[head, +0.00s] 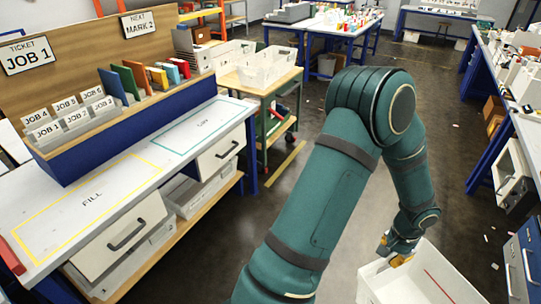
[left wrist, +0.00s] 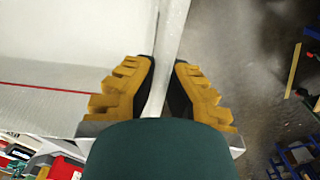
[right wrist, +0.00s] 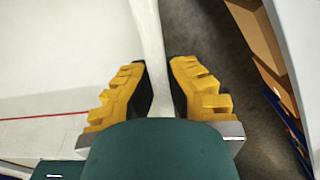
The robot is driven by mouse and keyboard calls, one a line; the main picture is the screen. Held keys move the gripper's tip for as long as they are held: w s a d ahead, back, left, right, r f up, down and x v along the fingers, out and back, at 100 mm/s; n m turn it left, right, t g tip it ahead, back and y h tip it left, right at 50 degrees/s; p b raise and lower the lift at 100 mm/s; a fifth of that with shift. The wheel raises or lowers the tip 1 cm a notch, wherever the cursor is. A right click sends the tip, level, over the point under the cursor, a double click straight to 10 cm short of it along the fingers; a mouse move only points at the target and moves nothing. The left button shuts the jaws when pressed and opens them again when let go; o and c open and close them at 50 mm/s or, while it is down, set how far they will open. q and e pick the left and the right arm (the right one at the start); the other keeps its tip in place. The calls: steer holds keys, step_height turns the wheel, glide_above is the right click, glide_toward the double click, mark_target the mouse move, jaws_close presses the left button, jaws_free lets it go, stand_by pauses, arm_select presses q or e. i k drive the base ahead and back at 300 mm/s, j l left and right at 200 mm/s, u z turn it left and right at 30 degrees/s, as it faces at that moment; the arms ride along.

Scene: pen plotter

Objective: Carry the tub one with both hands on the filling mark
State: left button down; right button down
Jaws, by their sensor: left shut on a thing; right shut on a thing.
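A white open tub (head: 420,283) with a red line on its inside wall is at the bottom right of the head view, partly cut off by the frame edge. My left gripper (head: 396,250) is shut on the tub's wall; in the left wrist view its yellow fingers (left wrist: 165,85) sit on both sides of the wall. My right gripper (right wrist: 160,85) is shut on another stretch of the tub's wall in the right wrist view and is out of the head view. The filling mark (head: 55,235), a yellow outline reading FILL, lies bare on the bench at left.
A teal outline (head: 172,150) is beside the filling mark on the bench (head: 145,185). A card rack (head: 75,130) stands behind. Another bench with blue drawers (head: 522,262) is at right. Open floor (head: 290,180) lies between.

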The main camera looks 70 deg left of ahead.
mark_target(93, 199)
steer(key=j+u, duration=0.15)
steer(key=u, duration=4.05)
steer(key=i+l, duration=0.15)
steer(key=l, duration=0.2)
steer(key=i+l, duration=0.15)
steer(key=l, duration=0.2)
steer(key=i+l, duration=0.2)
steer(key=l, duration=0.15)
steer(key=i+l, duration=0.25)
